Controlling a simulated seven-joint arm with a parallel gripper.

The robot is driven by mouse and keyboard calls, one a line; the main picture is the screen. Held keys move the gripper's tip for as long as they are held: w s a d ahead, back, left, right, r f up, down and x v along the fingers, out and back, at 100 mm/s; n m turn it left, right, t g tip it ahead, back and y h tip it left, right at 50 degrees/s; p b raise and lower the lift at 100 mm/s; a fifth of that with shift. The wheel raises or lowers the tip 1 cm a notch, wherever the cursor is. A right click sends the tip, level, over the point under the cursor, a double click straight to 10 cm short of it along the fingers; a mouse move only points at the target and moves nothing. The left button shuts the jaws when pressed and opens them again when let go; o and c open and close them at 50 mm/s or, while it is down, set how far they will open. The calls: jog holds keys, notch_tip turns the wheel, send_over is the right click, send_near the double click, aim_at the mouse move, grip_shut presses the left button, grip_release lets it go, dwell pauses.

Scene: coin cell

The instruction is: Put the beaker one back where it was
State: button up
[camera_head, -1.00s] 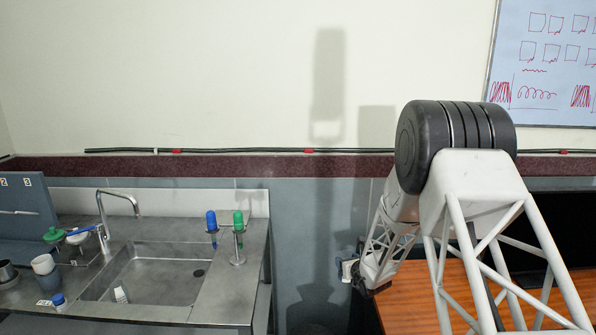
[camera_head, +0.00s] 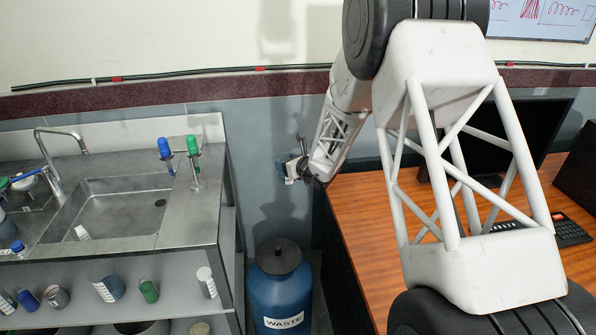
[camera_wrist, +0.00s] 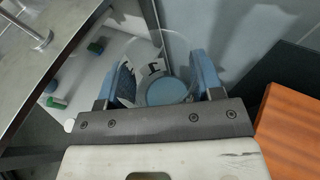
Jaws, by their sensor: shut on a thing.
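My gripper (camera_head: 292,169) is small in the head view, above the gap between the sink counter and the wooden desk. In the wrist view my gripper (camera_wrist: 163,72) has its two blue fingers on either side of a clear glass beaker (camera_wrist: 150,50). The beaker shows a black-and-white label on its wall and a blue round area, perhaps its contents or base. The gripper is shut on this beaker. In the head view the beaker is too small to make out clearly.
A steel counter with a sink (camera_head: 108,215) stands at left, with blue and green-topped items on a stand (camera_head: 195,170). Several bottles and cups sit on the shelf (camera_head: 180,290) below. A blue waste drum (camera_head: 280,300) stands on the floor. The desk (camera_head: 350,225) is at right.

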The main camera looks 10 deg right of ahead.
jog(key=s+a+r+n+g+y, duration=0.55)
jog(key=s+a+r, duration=0.35)
jog(key=a+r, duration=0.5)
jog(key=s+a+r+n+g+y, duration=0.1)
jog(key=s+a+r+n+g, duration=0.25)
jog(key=s+a, duration=0.45)
jog(key=s+a+f+n+g, duration=0.1)
jog(key=s+a+f, duration=0.15)
jog(key=a, duration=0.35)
jog(key=s+a+f+g, duration=0.1)
jog(key=s+a+f, duration=0.15)
jog(key=a, duration=0.35)
jog(key=w+a+f+m+t, duration=0.1)
jog(key=w+a+f+t, duration=0.1)
jog(key=a+f, duration=0.3)
jog(key=w+a+f+m+t, duration=0.2)
jog(key=w+a+f, duration=0.3)
jog(key=a, duration=0.8)
jog(key=shift+w+f+h, duration=0.2)
jog(key=shift+f+h, duration=0.25)
jog(key=shift+f, duration=0.3)
jog(key=shift+d+f, duration=0.1)
jog(key=shift+f, duration=0.05)
jog(key=shift+f, duration=3.2)
jog(key=shift+f, duration=0.3)
